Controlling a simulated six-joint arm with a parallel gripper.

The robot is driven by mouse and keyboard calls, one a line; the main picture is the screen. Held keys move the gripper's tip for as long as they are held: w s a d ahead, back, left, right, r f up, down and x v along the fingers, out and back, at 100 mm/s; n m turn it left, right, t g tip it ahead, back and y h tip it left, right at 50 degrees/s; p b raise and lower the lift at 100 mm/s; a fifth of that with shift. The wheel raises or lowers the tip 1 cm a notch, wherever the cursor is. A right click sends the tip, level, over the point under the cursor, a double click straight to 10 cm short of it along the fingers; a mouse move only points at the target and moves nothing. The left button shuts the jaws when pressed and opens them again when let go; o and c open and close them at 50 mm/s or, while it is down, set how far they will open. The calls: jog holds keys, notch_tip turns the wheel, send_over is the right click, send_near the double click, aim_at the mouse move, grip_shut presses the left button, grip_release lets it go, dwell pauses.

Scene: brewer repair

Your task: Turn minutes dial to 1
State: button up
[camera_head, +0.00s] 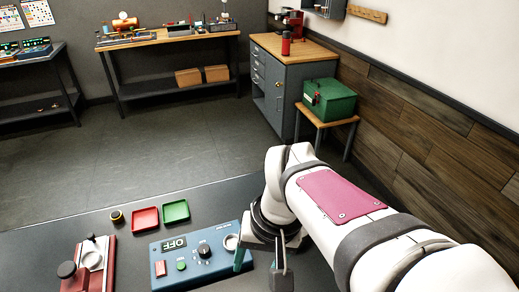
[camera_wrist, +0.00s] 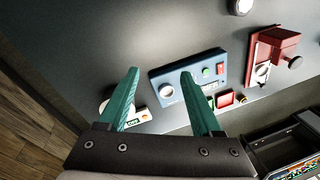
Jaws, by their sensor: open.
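The blue control box (camera_head: 220,262) lies on the dark bench in the head view. It carries an OFF display (camera_head: 174,244), a black dial (camera_head: 203,249), a red button (camera_head: 160,268), a green button (camera_head: 181,266) and a pale round part (camera_head: 231,242). Dial markings are too small to read. The right finger covers part of the box, and the dial is not clear there.
Red tray (camera_head: 146,219), green tray (camera_head: 176,211) and a small black-and-yellow cylinder (camera_head: 117,217) sit behind the box. A red device (camera_head: 88,266) stands left. In the wrist view, a white device (camera_wrist: 137,117) is near the left finger. The bench behind the trays is clear.

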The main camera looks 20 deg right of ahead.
jog(key=w+d+f+n+t+h, duration=0.1)
jog(key=w+d+f+t, duration=0.15)
jog(key=w+d, duration=0.9)
jog(key=w+d+f+n+t+h, duration=0.1)
jog(key=w+d+f, duration=0.3)
jog(key=w+d, duration=0.75)
jog(key=x, duration=1)
jog(key=d+x, duration=0.1)
jog(key=x, duration=0.4)
jog(key=shift+f, duration=0.35)
grip_shut()
